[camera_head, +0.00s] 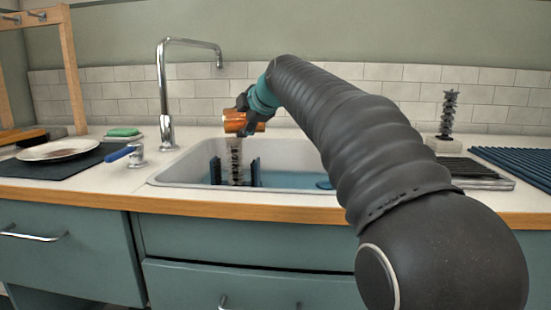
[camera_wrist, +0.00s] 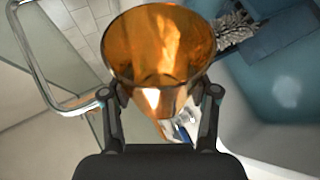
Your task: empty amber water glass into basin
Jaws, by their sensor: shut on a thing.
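My gripper (camera_head: 247,114) is shut on the amber water glass (camera_head: 234,122) above the left part of the basin (camera_head: 172,170). In the head view the glass lies tipped on its side, mouth toward the left. In the wrist view the glass (camera_wrist: 158,50) sits between the two fingers (camera_wrist: 162,95) and looks transparent orange. I cannot tell whether water is left in it, and I see no clear stream. The basin holds blue water or has a blue floor (camera_head: 285,180).
A bristle brush (camera_head: 236,160) stands upright between dark blue plates in the basin, just below the glass. The chrome faucet (camera_head: 163,95) rises behind left. A plate (camera_head: 58,150), green sponge (camera_head: 123,132) and blue-handled tap (camera_head: 120,153) are left. Another bristle piece (camera_head: 447,115) stands right.

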